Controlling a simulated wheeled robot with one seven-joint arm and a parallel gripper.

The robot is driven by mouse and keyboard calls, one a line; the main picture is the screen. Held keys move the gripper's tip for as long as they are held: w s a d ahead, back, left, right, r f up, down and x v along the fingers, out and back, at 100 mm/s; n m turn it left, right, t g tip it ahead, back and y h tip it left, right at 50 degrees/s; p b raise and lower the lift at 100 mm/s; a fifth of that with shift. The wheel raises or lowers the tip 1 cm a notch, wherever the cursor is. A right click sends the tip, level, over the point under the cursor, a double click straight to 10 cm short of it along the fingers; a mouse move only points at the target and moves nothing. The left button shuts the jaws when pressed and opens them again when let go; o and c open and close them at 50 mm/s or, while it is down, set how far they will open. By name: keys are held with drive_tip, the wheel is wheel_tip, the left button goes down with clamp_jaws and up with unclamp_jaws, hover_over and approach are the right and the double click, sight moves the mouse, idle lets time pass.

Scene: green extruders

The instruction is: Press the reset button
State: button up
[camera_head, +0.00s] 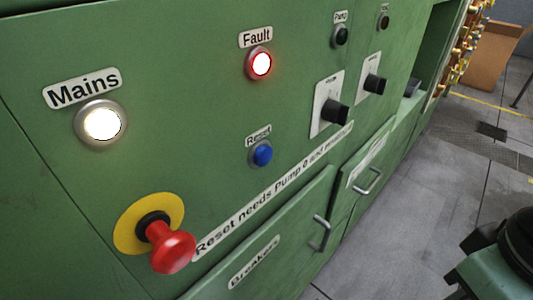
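The reset button (262,154) is a small round blue button on the green panel, with a white "Reset" label (258,135) just above it. It sits below the lit, red-ringed Fault lamp (259,64). A strip label (274,192) below it reads "Reset needs Pump 0 and ...", its end hard to read.
A lit Mains lamp (101,123) is at left. A red emergency stop (171,249) on a yellow disc sticks out at lower left. Black rotary switches (335,112) and drawer or door handles (321,234) protrude at right. Grey floor (425,215) lies open to the right.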

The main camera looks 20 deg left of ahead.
clamp_jaws()
idle(1.4)
